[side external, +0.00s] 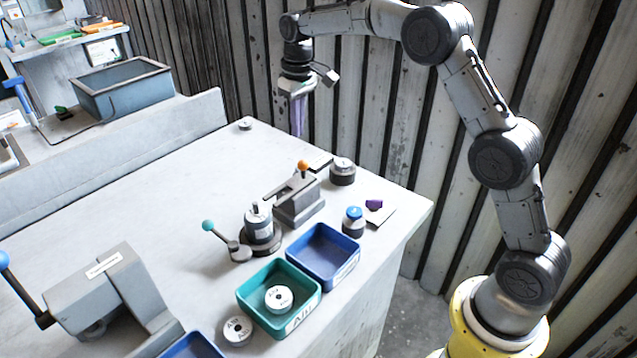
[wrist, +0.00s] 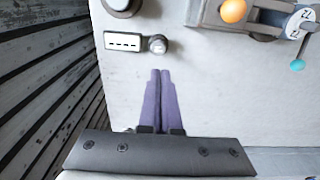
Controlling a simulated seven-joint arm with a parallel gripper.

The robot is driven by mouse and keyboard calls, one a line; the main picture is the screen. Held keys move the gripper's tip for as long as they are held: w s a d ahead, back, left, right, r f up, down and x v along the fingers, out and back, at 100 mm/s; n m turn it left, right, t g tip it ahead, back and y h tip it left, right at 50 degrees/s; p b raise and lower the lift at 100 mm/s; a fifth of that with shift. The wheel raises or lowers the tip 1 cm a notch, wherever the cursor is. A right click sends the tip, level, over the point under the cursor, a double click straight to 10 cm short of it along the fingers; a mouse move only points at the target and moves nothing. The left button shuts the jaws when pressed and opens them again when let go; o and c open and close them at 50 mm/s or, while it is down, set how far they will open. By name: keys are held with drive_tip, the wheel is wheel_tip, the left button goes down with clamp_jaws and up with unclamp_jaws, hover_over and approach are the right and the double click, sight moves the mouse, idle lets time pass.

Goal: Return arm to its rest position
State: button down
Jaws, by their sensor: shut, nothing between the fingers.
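My gripper (side external: 297,117) is raised above the far right part of the bench, near the slatted wall, pointing down. In the wrist view its two purple fingers (wrist: 160,74) lie side by side, shut with nothing between them. The grey bench top (side external: 170,180) is below and apart from the fingertips. My arm reaches from the yellow base at right, bent high over the bench corner.
On the bench stand a clamp with an orange knob (side external: 302,166), a fixture with a teal-knobbed lever (side external: 208,225), a blue bin (side external: 322,256) and a green bin (side external: 250,292) holding a white disc (side external: 279,298). A grey press (side external: 105,290) stands front left. The bench's back left is mostly clear.

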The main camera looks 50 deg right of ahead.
drive_tip(key=s+a+r+t, duration=0.2)
drive_tip(key=s+r, duration=0.6)
drive_tip(key=s, duration=0.1)
drive_tip(key=s+a+r+t, duration=0.2)
drive_tip(key=s+r, duration=0.6)
drive_tip(key=s, duration=0.2)
drive_tip(key=s+f, duration=0.5)
drive_tip(key=s, duration=0.4)
drive_tip(key=s+a+f+t, duration=0.1)
drive_tip(key=s+f, duration=0.5)
drive_tip(key=s, duration=0.3)
drive_tip(key=shift+a, duration=0.3)
